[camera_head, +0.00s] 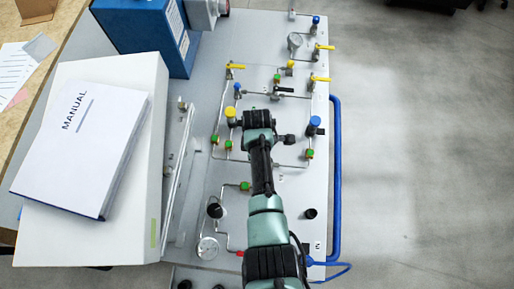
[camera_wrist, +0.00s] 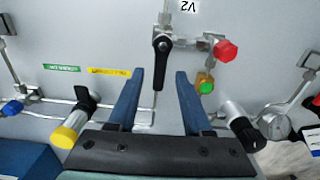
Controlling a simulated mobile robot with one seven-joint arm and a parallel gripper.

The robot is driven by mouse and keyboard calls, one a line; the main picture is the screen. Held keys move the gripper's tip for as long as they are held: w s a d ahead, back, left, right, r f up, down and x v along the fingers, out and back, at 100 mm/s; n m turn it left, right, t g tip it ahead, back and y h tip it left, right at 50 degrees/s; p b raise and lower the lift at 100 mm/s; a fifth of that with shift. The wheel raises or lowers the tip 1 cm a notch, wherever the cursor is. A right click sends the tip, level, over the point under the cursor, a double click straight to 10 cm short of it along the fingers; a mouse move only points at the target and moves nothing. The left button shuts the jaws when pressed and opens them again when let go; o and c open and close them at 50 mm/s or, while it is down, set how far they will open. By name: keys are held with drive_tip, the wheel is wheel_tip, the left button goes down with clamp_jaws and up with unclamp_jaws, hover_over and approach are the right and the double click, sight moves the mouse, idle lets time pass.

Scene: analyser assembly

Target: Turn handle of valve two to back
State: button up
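In the wrist view, valve two's black lever handle (camera_wrist: 160,60) hangs from its pivot on the grey panel below an upside-down V2 label (camera_wrist: 180,6). The lever points down in that picture, toward my gripper. My gripper (camera_wrist: 160,75) is open, with one blue finger on each side of the lever's lower end and a visible gap on both sides. I cannot tell how deep the fingers reach. In the head view, my gripper is over the middle of the panel (camera_head: 215,165), mostly hidden by my own wrist. A small dark handle (camera_head: 285,89) shows just beyond it.
In the wrist view, a red knob (camera_wrist: 225,50) and a green fitting (camera_wrist: 205,84) sit right of the valve. A yellow knob (camera_wrist: 65,137) lies lower left, and a gauge (camera_wrist: 274,126) right. In the head view, a manual (camera_head: 85,140) lies left and a blue box (camera_head: 145,35) stands behind.

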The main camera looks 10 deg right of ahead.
wheel_tip(320, 180, up, 13)
idle(0.8)
idle(0.4)
